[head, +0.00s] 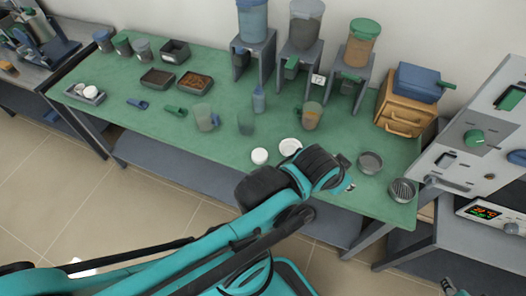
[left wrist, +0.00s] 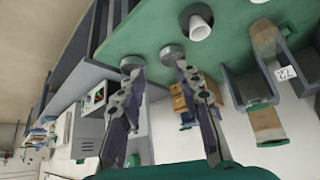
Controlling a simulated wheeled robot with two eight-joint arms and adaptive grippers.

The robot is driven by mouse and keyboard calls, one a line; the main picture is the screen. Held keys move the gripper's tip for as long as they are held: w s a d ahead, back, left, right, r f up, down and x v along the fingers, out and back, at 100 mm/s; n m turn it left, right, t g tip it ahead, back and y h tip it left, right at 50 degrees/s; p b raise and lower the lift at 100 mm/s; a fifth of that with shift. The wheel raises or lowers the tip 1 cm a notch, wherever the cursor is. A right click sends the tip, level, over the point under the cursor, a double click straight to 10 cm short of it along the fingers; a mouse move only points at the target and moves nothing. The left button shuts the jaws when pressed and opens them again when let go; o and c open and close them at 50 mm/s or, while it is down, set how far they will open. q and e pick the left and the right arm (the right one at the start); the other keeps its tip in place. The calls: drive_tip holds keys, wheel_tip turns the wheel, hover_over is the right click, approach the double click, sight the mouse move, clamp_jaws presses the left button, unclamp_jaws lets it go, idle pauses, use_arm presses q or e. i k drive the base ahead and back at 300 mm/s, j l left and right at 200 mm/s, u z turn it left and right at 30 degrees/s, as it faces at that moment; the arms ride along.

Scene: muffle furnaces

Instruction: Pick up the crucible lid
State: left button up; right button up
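Two small white round pieces lie on the green table in the head view: a smaller one (head: 260,156) and a wider one (head: 290,146) to its right. I cannot tell for sure which is the crucible lid. In the left wrist view a white cup-like piece (left wrist: 200,28) lies at the top, beyond the fingertips. My left gripper (left wrist: 160,72) is open and empty, its two fingers apart. In the head view its arm reaches over the table's front edge, right of the white pieces. A dark piece at the lower right edge may be my right gripper (head: 450,287), mostly cut off.
A grey bowl (head: 370,162) and a round sieve (head: 402,191) stand at the table's right end. A clear beaker (head: 205,117) and a jug (head: 311,116) stand mid-table. Hopper stands (head: 303,62) and a wooden drawer box (head: 402,112) line the back. A furnace (head: 470,140) is at right.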

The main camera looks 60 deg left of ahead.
sight(259, 156)
drive_tip(key=k+u, duration=0.15)
drive_tip(key=u, duration=0.2)
drive_tip(key=k+j+u, duration=0.1)
drive_tip(key=u, duration=0.25)
drive_tip(key=k+j+u, duration=0.1)
drive_tip(key=u, duration=0.75)
